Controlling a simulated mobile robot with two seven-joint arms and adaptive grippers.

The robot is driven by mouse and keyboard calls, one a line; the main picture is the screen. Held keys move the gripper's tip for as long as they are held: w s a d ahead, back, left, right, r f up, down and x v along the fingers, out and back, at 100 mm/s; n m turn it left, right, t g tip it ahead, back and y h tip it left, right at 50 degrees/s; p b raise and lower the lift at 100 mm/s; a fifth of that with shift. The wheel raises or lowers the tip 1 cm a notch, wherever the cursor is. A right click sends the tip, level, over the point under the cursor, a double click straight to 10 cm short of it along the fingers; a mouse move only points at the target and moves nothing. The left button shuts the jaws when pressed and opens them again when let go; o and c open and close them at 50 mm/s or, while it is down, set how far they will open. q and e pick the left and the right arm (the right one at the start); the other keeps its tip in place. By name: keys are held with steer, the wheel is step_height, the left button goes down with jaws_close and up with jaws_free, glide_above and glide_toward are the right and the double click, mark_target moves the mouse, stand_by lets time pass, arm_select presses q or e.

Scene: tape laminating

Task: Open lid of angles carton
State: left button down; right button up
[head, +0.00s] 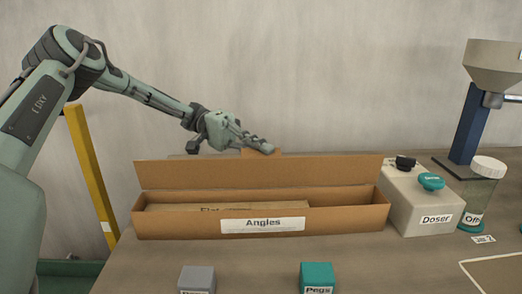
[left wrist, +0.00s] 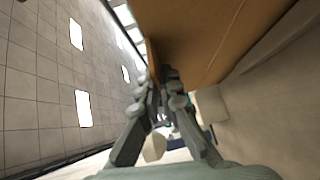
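The angles carton (head: 160,226) is a long brown box with a white "Angles" label on its front wall. Its lid (head: 200,173) stands up along the back edge, so the carton is open at the top. Brown contents with a partly hidden label show inside. My left gripper (head: 266,148) is at the small tab on the lid's top edge. In the left wrist view, the fingers (left wrist: 162,82) come close together at the edge of the brown cardboard (left wrist: 205,40) and appear shut on it. My right gripper is not in view.
The Doser box (head: 420,208) stands right of the carton, with a clear jar (head: 477,198) and a blue stand (head: 468,125) beyond it. A grey block (head: 197,279) and a teal Pegs block (head: 317,276) sit in front. A yellow post (head: 90,170) stands at left.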

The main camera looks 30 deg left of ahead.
arm_select(q)
steer(key=c, duration=2)
jaws_free()
step_height(320, 180, up, 10)
